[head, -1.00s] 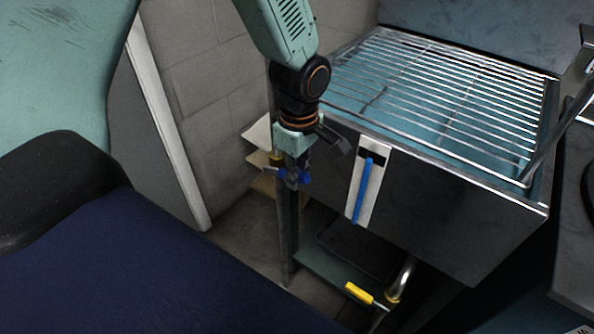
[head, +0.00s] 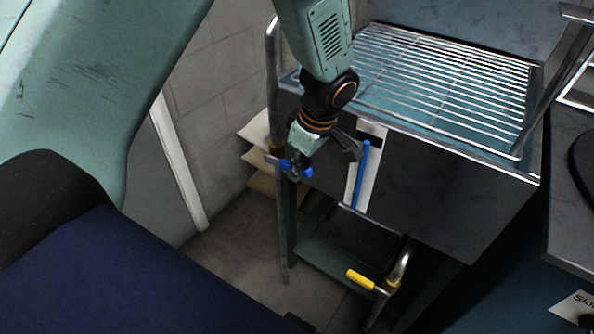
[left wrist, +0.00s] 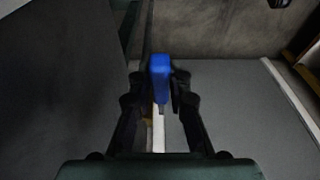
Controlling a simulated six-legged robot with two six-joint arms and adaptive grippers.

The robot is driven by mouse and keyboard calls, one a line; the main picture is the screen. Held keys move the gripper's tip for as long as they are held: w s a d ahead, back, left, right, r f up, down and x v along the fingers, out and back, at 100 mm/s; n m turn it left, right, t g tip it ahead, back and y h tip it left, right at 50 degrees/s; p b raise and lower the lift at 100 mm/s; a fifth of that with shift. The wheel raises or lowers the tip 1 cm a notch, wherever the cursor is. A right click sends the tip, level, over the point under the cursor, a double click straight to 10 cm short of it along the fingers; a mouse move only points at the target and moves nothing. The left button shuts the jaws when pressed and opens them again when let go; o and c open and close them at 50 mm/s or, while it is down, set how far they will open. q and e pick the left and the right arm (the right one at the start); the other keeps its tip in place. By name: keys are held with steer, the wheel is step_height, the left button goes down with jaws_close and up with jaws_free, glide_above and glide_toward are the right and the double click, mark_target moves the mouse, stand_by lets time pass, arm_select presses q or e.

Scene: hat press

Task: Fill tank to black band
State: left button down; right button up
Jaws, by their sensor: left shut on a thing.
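The metal tank (head: 430,190) stands at the right with a white gauge strip (head: 377,165) on its front. A blue column (head: 361,175) on the strip reaches up to about the lower edge of the black band (head: 373,130). My left gripper (head: 297,167) is shut on the blue valve handle (head: 305,172) on the upright pipe (head: 283,235) left of the tank. In the left wrist view the blue handle (left wrist: 160,68) sits between the fingertips (left wrist: 160,80). The gripper partly hides the handle in the head view. My right gripper is out of view.
A wire rack (head: 440,85) covers the tank's top. A yellow handle (head: 360,280) sits on a bent pipe (head: 402,265) below the tank. Board-like shelves (head: 262,160) stand behind the upright pipe. The floor (head: 235,255) left of the pipe is clear.

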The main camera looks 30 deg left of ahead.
arm_select(q)
steer(key=shift+s+f+y+b, duration=0.15)
steer(key=shift+f+y+b, duration=0.3)
steer(key=shift+b, duration=0.35)
steer(key=shift+d+f+y+b, duration=0.15)
steer(key=shift+f+y+b, duration=0.25)
steer(key=shift+b, duration=0.4)
steer(key=shift+y+b, duration=0.25)
steer(key=shift+b, duration=0.2)
steer(key=c, duration=1.2)
jaws_free()
step_height(320, 180, up, 10)
steer(key=shift+r, duration=0.1)
